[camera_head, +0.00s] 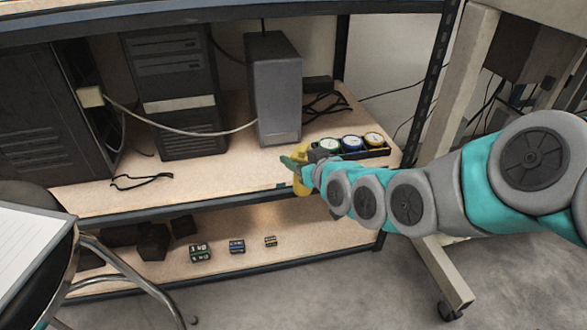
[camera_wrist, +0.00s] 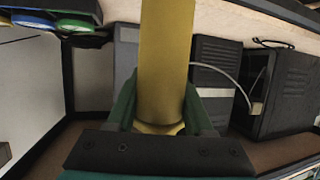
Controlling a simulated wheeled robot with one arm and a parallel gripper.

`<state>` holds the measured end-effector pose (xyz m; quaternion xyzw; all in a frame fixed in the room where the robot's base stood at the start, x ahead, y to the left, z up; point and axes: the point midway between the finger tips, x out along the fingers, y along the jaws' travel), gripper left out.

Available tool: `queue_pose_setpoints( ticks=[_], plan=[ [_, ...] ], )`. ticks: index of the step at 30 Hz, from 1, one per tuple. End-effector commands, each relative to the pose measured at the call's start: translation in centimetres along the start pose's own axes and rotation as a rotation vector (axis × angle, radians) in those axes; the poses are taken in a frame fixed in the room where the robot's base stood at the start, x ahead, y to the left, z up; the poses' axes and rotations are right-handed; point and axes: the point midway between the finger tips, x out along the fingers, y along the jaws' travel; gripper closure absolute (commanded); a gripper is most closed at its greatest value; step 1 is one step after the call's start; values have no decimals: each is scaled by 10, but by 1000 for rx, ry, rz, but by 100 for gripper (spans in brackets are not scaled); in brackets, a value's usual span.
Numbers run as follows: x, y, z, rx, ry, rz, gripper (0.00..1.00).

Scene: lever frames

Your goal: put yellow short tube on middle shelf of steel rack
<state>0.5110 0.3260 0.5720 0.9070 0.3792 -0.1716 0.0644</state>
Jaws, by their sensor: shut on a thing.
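The yellow short tube (camera_head: 301,183) is at the front edge of the steel rack's middle shelf (camera_head: 215,182), right of centre in the head view. My gripper (camera_head: 298,164) is shut on it, reaching in from the right. In the wrist view the tube (camera_wrist: 166,60) stands between the two green fingers (camera_wrist: 160,112), and its far end runs out of the picture. The tube looks roughly upright in the head view. I cannot tell whether its lower end touches the shelf or hangs just in front of the edge.
A tray with round green, blue and yellow items (camera_head: 352,146) lies just right of my gripper. A grey speaker (camera_head: 273,90) and computer towers (camera_head: 177,92) stand behind and left. The shelf front has bare room around a black cable (camera_head: 141,181). Small boxes (camera_head: 237,246) lie on the lower shelf.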

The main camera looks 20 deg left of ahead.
Motion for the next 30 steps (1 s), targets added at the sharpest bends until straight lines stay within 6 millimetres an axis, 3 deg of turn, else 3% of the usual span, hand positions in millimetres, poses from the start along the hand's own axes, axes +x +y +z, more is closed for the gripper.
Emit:
queue_pose_setpoints(
  ticks=[3,8,24,30],
  plan=[
    [-4,-23,-4,-23,5,-45,100],
    [1,-30,-7,-35,4,-66,100],
    [97,14,-33,-33,5,-65,100],
    [125,26,-42,-34,5,-66,100]
  ],
)
